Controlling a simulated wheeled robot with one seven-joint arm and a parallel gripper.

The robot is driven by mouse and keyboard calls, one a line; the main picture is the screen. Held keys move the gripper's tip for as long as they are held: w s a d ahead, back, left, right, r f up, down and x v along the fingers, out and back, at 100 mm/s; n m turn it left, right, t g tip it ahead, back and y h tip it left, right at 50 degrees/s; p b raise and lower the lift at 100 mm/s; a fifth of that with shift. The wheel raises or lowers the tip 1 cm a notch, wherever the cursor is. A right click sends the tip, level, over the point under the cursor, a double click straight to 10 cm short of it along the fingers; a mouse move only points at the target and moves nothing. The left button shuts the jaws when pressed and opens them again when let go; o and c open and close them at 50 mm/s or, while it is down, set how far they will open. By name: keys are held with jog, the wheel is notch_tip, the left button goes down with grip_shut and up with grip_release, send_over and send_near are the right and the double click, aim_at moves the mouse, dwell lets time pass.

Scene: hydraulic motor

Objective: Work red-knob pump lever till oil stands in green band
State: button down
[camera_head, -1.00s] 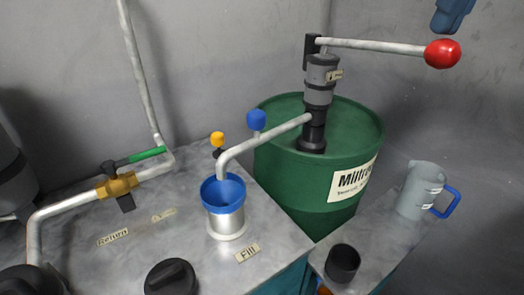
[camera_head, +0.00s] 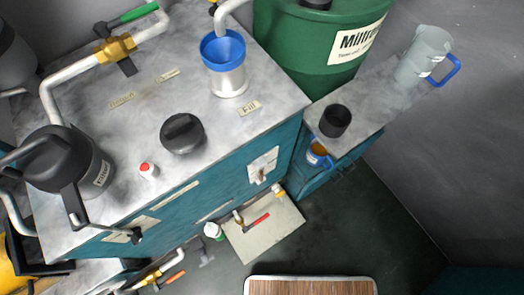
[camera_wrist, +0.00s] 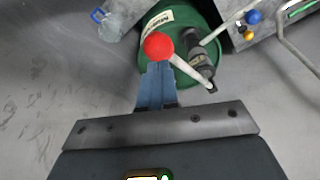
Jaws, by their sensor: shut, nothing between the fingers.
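The pump lever's red knob (camera_wrist: 158,46) shows in the wrist view, at the end of its pale rod (camera_wrist: 188,70). My gripper (camera_wrist: 157,66) has its blue fingers shut together with nothing between them. The fingertips are just below the knob in the picture, overlapping or very near it; I cannot tell whether they touch. The green drum (camera_head: 320,50) stands at the top of the head view, but its pump head and lever are outside that view. The spout (camera_head: 229,12) ends near the blue-rimmed fill cup (camera_head: 228,82). I cannot make out an oil level or green band.
A grey bench top (camera_head: 130,125) carries a black cap (camera_head: 182,133), a black-lidded vessel (camera_head: 65,165) and a brass valve (camera_head: 116,47). A side shelf (camera_head: 372,95) holds a clear jug (camera_head: 424,55) and a black cup (camera_head: 335,120). The dark floor is partly clear.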

jog(key=shift+f, duration=0.15)
dwell(0.3)
notch_tip(320, 180, down, 14)
jog(key=b, duration=0.9)
jog(key=shift+b, duration=0.3)
notch_tip(320, 180, up, 14)
jog(key=p, duration=1)
dwell(0.9)
notch_tip(320, 180, down, 12)
jog(key=b, duration=0.8)
dwell(0.4)
notch_tip(320, 180, up, 12)
jog(key=p, duration=0.8)
